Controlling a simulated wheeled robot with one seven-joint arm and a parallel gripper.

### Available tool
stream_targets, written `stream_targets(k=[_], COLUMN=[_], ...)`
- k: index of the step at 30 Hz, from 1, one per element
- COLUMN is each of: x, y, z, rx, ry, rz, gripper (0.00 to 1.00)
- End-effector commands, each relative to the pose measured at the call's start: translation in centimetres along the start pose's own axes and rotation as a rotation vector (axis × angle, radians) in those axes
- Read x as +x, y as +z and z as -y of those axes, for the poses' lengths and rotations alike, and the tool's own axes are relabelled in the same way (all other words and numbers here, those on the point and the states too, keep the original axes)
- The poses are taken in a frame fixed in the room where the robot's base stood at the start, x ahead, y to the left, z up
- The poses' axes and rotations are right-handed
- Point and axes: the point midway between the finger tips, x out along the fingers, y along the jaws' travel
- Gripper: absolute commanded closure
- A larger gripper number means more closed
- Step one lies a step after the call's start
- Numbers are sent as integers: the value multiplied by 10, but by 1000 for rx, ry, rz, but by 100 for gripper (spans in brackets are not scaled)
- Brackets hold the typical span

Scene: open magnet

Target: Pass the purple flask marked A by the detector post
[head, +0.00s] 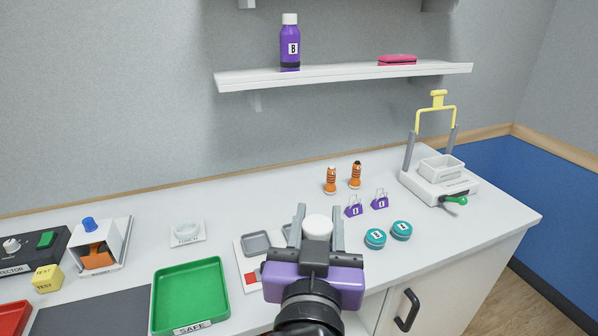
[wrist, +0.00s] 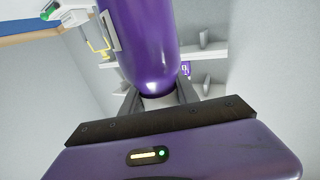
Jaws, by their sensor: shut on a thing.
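My gripper (head: 318,216) is shut on a purple flask (wrist: 140,45), held above the front of the counter. In the head view only its white cap (head: 317,228) shows between the fingers; my gripper hides the rest. In the wrist view part of a pale label shows at its edge, but its letter cannot be read. A black detector box (head: 30,252), its label partly cut off, sits at the far left with a green button. No post shows on it in this frame. Another purple flask, marked B (head: 290,45), stands upright on the wall shelf.
A green SAFE tray (head: 190,261) and a yellow TEST block (head: 47,278) lie left of my gripper. A pink case (head: 397,60) lies on the shelf (head: 340,76).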

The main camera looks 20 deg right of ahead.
Motion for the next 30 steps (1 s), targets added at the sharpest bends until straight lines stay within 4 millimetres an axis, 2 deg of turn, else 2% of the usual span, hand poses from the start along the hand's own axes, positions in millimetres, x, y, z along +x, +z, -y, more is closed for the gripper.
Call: stream_targets(k=[1, 5, 15, 21, 27, 30], x=[1, 7, 25, 35, 42, 46], y=[19, 63, 199, 274, 326, 345], z=[-7, -20, -59, -79, -92, -96], rx=[-6, -8, -6, 0, 0, 0], ry=[-13, -68, -248, -354, -432, -460], rz=[9, 12, 13, 10, 5, 3], gripper=[100, 100, 100, 100, 100, 100])
